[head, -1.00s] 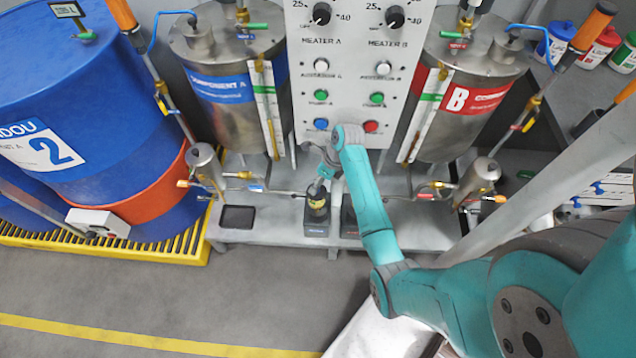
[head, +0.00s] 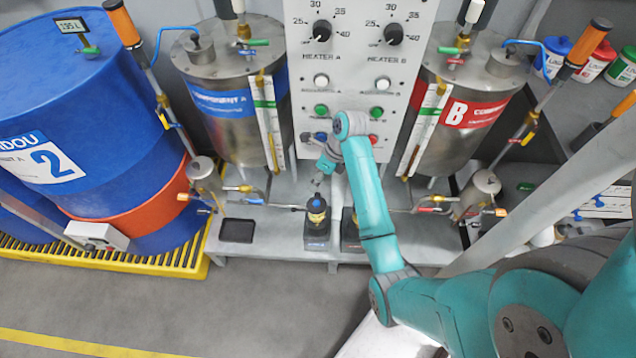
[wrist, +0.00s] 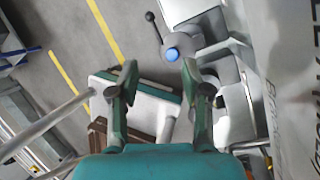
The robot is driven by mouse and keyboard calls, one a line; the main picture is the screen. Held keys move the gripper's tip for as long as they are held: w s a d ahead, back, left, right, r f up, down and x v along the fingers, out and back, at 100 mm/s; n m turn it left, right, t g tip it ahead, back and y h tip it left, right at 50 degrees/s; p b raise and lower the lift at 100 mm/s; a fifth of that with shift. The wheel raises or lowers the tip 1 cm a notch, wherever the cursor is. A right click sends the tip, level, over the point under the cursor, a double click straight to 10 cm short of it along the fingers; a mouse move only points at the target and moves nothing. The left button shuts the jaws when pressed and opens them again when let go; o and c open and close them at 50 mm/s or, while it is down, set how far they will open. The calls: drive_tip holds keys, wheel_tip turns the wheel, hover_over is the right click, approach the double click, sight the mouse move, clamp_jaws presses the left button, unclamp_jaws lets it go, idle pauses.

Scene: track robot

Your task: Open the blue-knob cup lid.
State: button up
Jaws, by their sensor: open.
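A blue knob (wrist: 172,54) shows in the wrist view on a grey round part with a black lever beside it. It lies beyond my fingertips, near the right finger, with no contact visible. My gripper (wrist: 160,72) is open with nothing between its fingers. In the head view my gripper (head: 318,183) is small, in front of the control panel and just above a dark cup-like thing (head: 317,212) with a yellow band on a dark stand. A gap shows between them. I cannot tell whether this is the part with the blue knob, or whether its lid is shut.
Component tanks A (head: 225,110) and B (head: 470,110) stand left and right of the panel (head: 362,70), with valves and thin pipes near the bench (head: 275,235). A black tray (head: 237,230) lies left of the stand. A blue drum (head: 75,110) is far left.

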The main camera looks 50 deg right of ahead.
idle(0.5)
drive_tip(key=s+a+f+n+t+h, duration=0.2)
drive_tip(key=s+a+f+n, duration=0.45)
drive_tip(key=a+f, duration=0.3)
drive_tip(key=s+a+r+n+t+h, duration=0.1)
drive_tip(key=s+a+n+t+h, duration=0.15)
drive_tip(key=s+a+n, duration=0.5)
drive_tip(key=s+a+r+n+t, duration=0.3)
drive_tip(key=s+r+n, duration=0.6)
drive_tip(key=r, duration=0.3)
drive_tip(key=s+a+r+n+t, duration=0.2)
drive_tip(key=s+r+n+t, duration=0.3)
drive_tip(key=s+r+n, duration=0.4)
wheel_tip(320, 180, up, 3)
drive_tip(key=shift+s+a+r+n+y, duration=0.15)
drive_tip(key=shift+s+a+n+y, duration=0.25)
drive_tip(key=shift+n, duration=0.3)
